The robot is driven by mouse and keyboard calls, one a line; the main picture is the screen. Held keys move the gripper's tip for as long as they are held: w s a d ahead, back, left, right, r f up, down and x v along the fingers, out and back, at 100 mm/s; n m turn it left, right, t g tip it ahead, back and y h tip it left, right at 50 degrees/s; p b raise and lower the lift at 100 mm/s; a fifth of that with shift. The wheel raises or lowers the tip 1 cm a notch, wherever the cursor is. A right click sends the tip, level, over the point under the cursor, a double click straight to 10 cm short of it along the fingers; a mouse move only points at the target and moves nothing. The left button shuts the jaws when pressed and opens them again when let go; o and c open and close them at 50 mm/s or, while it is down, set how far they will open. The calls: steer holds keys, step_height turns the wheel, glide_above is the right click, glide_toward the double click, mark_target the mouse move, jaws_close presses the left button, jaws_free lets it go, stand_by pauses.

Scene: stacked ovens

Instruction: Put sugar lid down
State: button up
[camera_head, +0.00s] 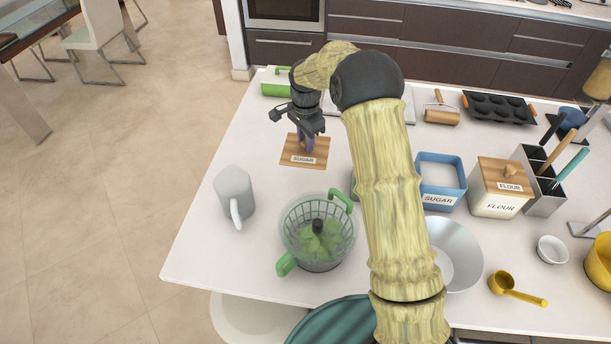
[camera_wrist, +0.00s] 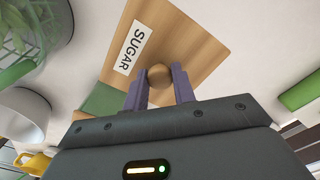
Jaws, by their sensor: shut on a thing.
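The sugar lid (camera_head: 292,157) is a flat square wooden board with a "SUGAR" label and a round knob. It is at the left part of the white counter in the head view; whether it touches the counter I cannot tell. My gripper (camera_head: 309,143) is above it, pointing down, with its fingers shut on the knob. In the wrist view the lid (camera_wrist: 190,35) fills the upper middle, and my gripper's purple fingers (camera_wrist: 159,88) are on both sides of the knob. The blue sugar canister (camera_head: 440,184) stands open at right, showing white contents.
A grey pitcher (camera_head: 234,193) and a green salad spinner (camera_head: 318,232) stand in front of the lid. A lidded flour canister (camera_head: 499,190), a metal bowl (camera_head: 458,254) and a rolling pin (camera_head: 441,110) are at right. A green-handled item (camera_head: 277,86) lies behind. The counter left of the lid is clear.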

steer(key=shift+f, duration=0.1)
step_height(320, 180, down, 6)
steer(key=shift+p, duration=0.85)
steer(key=shift+f, duration=0.1)
steer(key=shift+f+p, duration=0.6)
steer(key=shift+f, duration=1.15)
steer(key=shift+f, duration=0.2)
steer(key=o, duration=1)
